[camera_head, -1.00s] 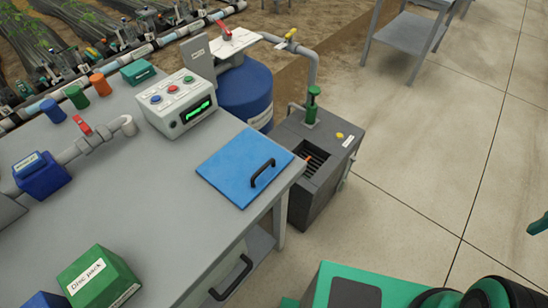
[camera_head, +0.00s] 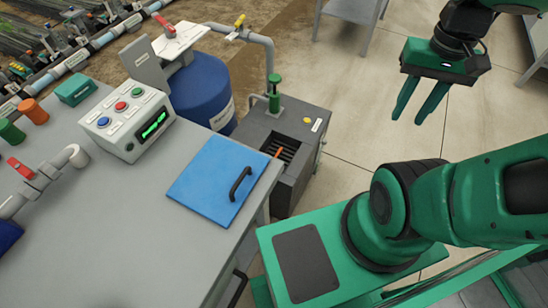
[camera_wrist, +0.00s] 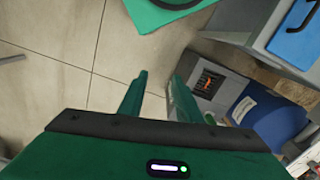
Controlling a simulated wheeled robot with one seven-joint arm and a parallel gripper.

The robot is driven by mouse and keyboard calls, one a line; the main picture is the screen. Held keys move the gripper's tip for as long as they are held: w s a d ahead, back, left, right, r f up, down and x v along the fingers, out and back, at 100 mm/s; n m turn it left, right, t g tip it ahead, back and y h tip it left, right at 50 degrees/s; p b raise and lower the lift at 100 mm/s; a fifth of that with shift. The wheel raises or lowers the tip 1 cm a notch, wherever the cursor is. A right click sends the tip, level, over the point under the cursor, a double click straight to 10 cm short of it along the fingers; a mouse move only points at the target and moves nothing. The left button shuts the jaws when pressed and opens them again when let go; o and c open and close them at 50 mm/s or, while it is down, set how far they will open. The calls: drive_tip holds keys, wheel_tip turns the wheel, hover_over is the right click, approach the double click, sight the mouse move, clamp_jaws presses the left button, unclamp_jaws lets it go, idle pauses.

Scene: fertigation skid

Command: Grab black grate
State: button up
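The black grate (camera_head: 287,148) lies in the square opening on top of a dark grey box (camera_head: 310,124). An orange piece (camera_head: 278,154) shows at the grate. The blue lid's corner is close to the box in the head view. The grate also shows in the wrist view (camera_wrist: 207,83), to the right of my fingers, with orange at its middle. My gripper (camera_head: 421,108) is open and empty, raised over the floor to the right of the box and apart from it.
A blue lid with a black handle (camera_head: 217,178) lies on the grey table (camera_head: 130,235). A green valve (camera_head: 274,92) stands at the box's back corner. A blue barrel (camera_head: 203,88) and pipes stand behind. The floor (camera_head: 345,95) right of the box is clear.

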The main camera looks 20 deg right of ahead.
drive_tip(key=w+f+t+h, duration=0.1)
drive_tip(key=w+f, duration=0.6)
drive_tip(key=w, duration=0.6)
drive_tip(key=m+t+y, duration=0.2)
drive_tip(key=m+t, duration=0.1)
hover_over(278, 153)
drive_tip(key=s, duration=0.3)
wheel_tip(278, 153, down, 39)
drive_tip(key=shift+w+d+x, duration=0.1)
drive_tip(key=shift+d+x, duration=0.05)
drive_tip(key=shift+x, duration=0.95)
drive_tip(key=shift+w+d+x, duration=0.1)
drive_tip(key=shift+d+x, duration=0.05)
drive_tip(key=shift+x, duration=0.95)
drive_tip(key=shift+w+d+x, duration=0.15)
drive_tip(key=shift+x, duration=0.9)
